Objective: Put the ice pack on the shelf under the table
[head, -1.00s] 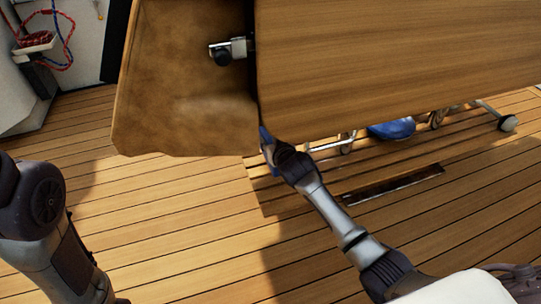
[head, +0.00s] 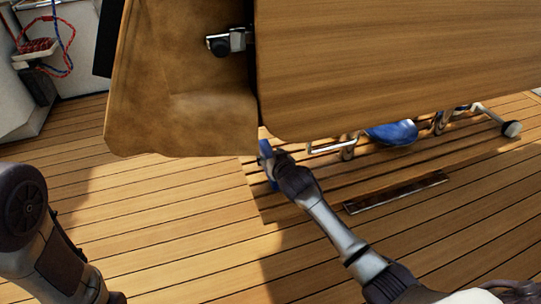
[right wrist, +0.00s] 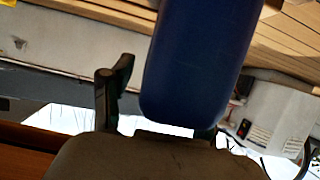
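The blue ice pack (head: 265,147) is at the tip of my right gripper (head: 271,163), beside the near edge of the wooden table (head: 390,70). In the right wrist view the ice pack (right wrist: 200,65) appears as a dark blue rounded slab, with one dark finger beside it. The other finger is hidden behind the pack; the gripper appears shut on it. The space under the table is mostly hidden by the tabletop, and I cannot clearly make out the shelf. My left arm shows at the left edge; its gripper is out of view.
A blue rounded object (head: 392,133) and metal tubing (head: 330,147) with fittings show below the table. A dark slot (head: 395,192) lies in the slatted wood. A hanging brown table leaf (head: 180,90) is at the left. Open slatted deck (head: 170,225) lies in front.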

